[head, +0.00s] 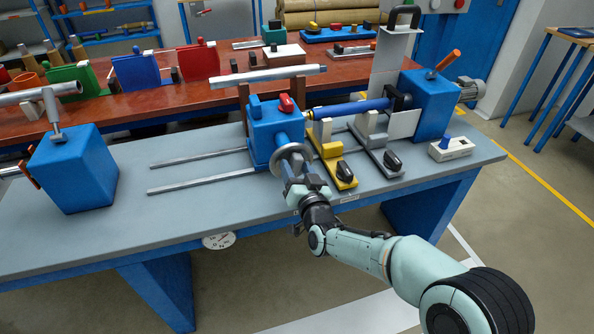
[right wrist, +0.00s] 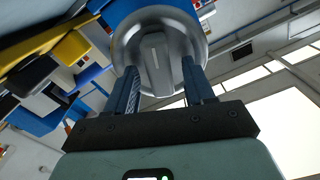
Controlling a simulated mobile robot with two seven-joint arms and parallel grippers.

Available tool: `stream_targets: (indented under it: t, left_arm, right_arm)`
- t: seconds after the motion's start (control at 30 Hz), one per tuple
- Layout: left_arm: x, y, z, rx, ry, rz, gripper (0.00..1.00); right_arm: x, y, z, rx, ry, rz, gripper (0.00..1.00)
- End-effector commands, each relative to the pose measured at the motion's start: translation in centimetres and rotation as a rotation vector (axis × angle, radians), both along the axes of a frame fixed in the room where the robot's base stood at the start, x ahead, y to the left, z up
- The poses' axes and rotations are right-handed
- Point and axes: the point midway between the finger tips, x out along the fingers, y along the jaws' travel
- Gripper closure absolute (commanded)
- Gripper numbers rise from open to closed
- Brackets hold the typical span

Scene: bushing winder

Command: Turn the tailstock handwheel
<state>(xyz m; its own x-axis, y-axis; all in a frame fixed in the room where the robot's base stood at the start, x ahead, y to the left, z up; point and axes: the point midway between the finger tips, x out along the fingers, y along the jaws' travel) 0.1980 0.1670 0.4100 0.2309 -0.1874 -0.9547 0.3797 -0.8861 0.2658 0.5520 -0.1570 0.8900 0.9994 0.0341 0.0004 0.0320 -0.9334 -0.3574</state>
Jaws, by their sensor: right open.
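The tailstock handwheel (head: 283,165) is a round grey metal wheel on the front face of the blue tailstock housing (head: 272,133). In the right wrist view the wheel (right wrist: 193,43) fills the upper middle, with a raised grey bar (right wrist: 155,62) across its hub. My right gripper (head: 292,172) is at the wheel from the front. Its two blue fingers (right wrist: 160,70) are open, one on each side of the raised bar, with a visible gap to it. I cannot tell whether the fingertips touch the wheel face. My left gripper is not in view.
A yellow support (head: 333,160) and a grey support (head: 380,150) with black knobs stand right of the tailstock, under a blue shaft (head: 350,109). Two rails (head: 200,180) run left over clear bench. A blue box (head: 75,170) stands at the left.

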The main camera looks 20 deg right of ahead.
Motion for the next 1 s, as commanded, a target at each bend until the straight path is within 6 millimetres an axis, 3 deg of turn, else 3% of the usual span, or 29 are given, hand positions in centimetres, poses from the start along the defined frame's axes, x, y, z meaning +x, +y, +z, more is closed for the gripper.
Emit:
stream_targets:
  t: [0.07,0.23,0.63,1.0]
  left_arm:
    - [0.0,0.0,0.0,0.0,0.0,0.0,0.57]
    - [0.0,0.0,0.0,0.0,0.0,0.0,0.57]
    - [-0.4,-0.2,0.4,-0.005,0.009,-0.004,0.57]
    - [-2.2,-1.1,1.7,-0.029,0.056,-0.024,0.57]
  right_arm:
    - [0.0,0.0,0.0,0.0,0.0,0.0,0.47]
    - [0.0,0.0,0.0,0.0,0.0,0.0,0.99]
    - [-0.1,0.1,0.0,-0.058,-0.001,0.0,1.0]
    - [-0.1,0.2,0.1,-0.315,-0.01,0.0,1.0]
